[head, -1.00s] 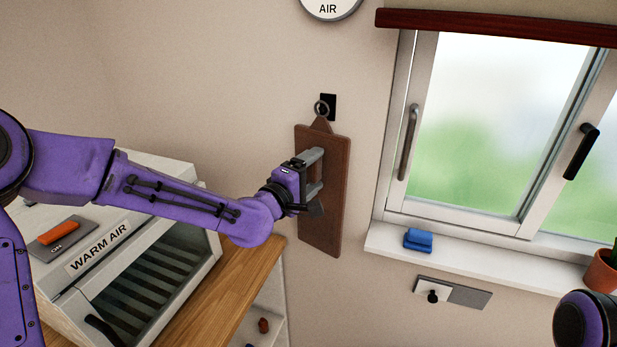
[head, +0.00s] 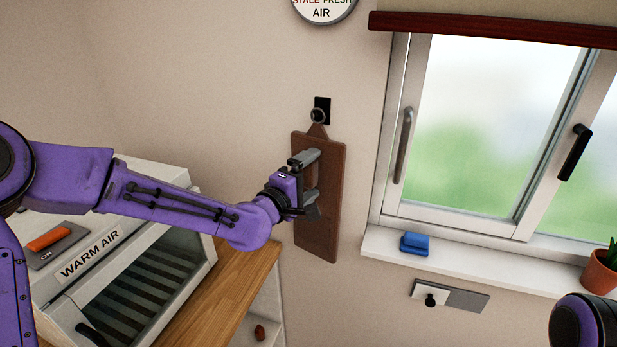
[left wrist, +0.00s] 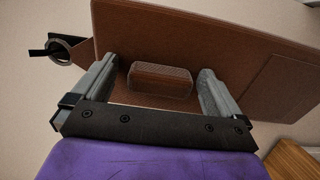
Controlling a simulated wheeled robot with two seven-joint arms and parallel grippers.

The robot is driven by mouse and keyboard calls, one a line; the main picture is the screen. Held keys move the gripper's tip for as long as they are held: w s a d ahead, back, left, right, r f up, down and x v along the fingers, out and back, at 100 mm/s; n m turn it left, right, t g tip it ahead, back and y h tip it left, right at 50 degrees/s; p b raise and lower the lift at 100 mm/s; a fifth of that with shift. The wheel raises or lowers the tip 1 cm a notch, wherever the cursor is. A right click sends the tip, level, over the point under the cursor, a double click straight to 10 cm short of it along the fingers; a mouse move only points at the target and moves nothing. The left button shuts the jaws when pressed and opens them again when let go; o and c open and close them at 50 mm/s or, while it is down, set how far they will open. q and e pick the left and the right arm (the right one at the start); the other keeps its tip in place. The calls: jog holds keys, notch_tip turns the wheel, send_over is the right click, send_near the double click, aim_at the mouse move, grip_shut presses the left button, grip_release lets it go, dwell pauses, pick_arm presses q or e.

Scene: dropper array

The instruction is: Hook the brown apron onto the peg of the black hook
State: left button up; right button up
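The brown apron (head: 320,225) hangs flat in front of the wall, with a metal ring (head: 318,116) at its pointed top. The ring is at the black hook (head: 323,104). In the left wrist view the ring (left wrist: 60,50) appears to be around the dark peg (left wrist: 38,53), whose end shows past it. My left gripper (head: 312,175) is at the apron's front. In the left wrist view its fingers stand either side of a brown block (left wrist: 160,80) on the apron, with a gap on each side. My right gripper is out of view.
A white warm-air unit (head: 130,280) stands on a wooden counter (head: 235,285) at the left. Right of the apron is a window with a sill (head: 480,255), holding a blue cloth-like item (head: 415,243) and a potted plant (head: 600,270). Bare wall lies between.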

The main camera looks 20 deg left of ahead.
pick_arm(q)
jog(key=shift+s+a+f, duration=0.1)
jog(key=shift+s, duration=0.25)
jog(key=v, duration=0.9)
jog(key=shift+s, duration=0.4)
